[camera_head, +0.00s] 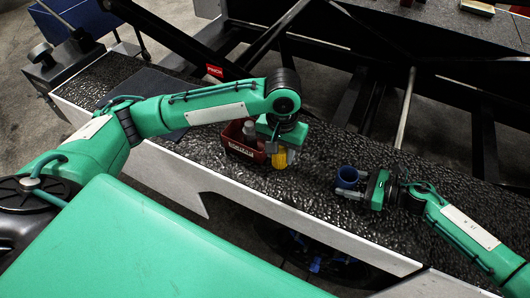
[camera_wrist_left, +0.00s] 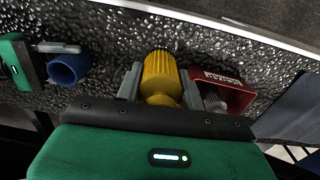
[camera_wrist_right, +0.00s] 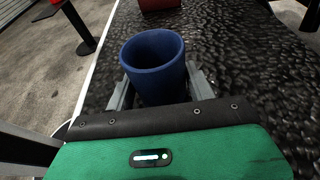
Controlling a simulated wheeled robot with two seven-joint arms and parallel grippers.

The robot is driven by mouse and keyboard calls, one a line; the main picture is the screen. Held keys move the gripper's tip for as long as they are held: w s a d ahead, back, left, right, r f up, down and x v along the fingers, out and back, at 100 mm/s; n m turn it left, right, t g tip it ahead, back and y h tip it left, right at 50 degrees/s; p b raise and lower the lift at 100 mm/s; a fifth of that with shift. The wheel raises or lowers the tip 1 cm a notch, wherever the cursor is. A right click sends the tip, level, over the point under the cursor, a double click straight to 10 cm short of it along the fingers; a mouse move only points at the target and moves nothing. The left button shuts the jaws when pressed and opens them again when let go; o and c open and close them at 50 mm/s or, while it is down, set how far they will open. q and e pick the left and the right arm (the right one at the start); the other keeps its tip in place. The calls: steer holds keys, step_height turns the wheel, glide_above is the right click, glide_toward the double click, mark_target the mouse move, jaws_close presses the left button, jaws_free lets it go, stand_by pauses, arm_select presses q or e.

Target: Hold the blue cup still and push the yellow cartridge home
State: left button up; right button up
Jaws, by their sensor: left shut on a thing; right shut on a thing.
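The blue cup (camera_head: 347,178) stands upright on the black textured surface, its open mouth facing up. My right gripper (camera_head: 364,184) is shut on the cup from the right; the right wrist view shows the cup (camera_wrist_right: 153,65) between its fingers. The yellow cartridge (camera_head: 279,158) is in my left gripper (camera_head: 283,150), apart from the cup and to its left. The left wrist view shows the ribbed cartridge (camera_wrist_left: 160,72) between the two fingers, its narrower part towards the palm. The cup (camera_wrist_left: 66,69) also shows there. The cup's inside looks empty in the right wrist view.
A dark red bin (camera_head: 241,148) with a white label stands just left of the cartridge, with a grey item (camera_head: 250,129) in it. The textured surface (camera_head: 315,168) is clear between cartridge and cup. A pale edge (camera_head: 270,205) borders it in front; dark metal beams (camera_head: 340,60) lie behind.

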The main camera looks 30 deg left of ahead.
arm_select(q)
step_height(320, 180, up, 4)
steer(key=n, duration=0.1)
glide_above(351, 169)
steer(key=s, duration=0.2)
steer(key=shift+s, duration=0.2)
step_height(351, 169, down, 6)
steer(key=shift+f, duration=1.9)
stand_by(2.1)
steer(key=shift+a+r, duration=0.1)
steer(key=shift+r, duration=0.2)
stand_by(1.8)
